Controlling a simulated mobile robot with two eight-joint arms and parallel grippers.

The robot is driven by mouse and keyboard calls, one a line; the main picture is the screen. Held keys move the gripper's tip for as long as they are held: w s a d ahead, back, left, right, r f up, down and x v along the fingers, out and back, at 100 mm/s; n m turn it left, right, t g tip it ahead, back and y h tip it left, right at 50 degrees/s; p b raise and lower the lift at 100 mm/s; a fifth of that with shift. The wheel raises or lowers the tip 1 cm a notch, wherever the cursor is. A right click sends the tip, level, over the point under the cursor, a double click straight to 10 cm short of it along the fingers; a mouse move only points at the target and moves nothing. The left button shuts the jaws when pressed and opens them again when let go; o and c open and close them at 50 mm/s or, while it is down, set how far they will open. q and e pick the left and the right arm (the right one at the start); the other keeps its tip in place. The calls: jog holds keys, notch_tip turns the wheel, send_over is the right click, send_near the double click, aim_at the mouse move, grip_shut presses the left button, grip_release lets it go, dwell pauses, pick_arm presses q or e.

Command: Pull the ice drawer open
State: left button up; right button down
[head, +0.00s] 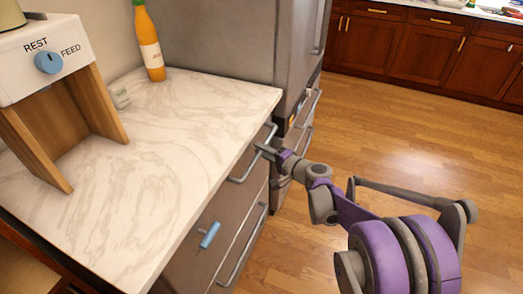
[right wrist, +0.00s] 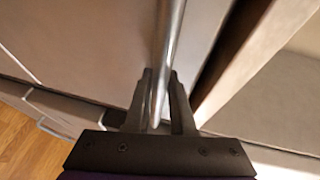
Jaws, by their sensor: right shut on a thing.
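The upper drawer (head: 235,205) under the marble counter has a long metal bar handle (head: 238,180). No label shows, so I cannot confirm it is the ice drawer. My right gripper (head: 265,149) reaches in from the right and is shut on this handle near its far end. In the right wrist view the handle bar (right wrist: 170,45) runs between the two fingers of my right gripper (right wrist: 160,90). The drawer front (right wrist: 110,40) shows beside it, with a dark gap along its upper edge. I cannot tell how far the drawer stands out. My left gripper is not in view.
A lower bar handle (head: 243,246) and a blue piece (head: 209,235) are on the cabinet front. The marble counter (head: 170,150) holds a dispenser (head: 45,60) marked REST and FEED and an orange bottle (head: 149,42). The wooden floor (head: 400,130) is open.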

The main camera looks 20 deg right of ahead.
dwell(0.5)
jog(key=s+d+p, duration=0.2)
jog(key=s+d, duration=2.1)
jog(key=s, duration=0.3)
jog(key=shift+s+d+p, duration=0.15)
jog(key=shift+p, duration=0.2)
jog(key=c, duration=0.8)
grip_release()
jog(key=shift+o, duration=0.2)
jog(key=p+v, duration=0.1)
jog(key=v, duration=0.9)
jog(key=shift+s, duration=0.35)
jog(key=shift+d+r, duration=0.1)
jog(key=shift+r, duration=0.05)
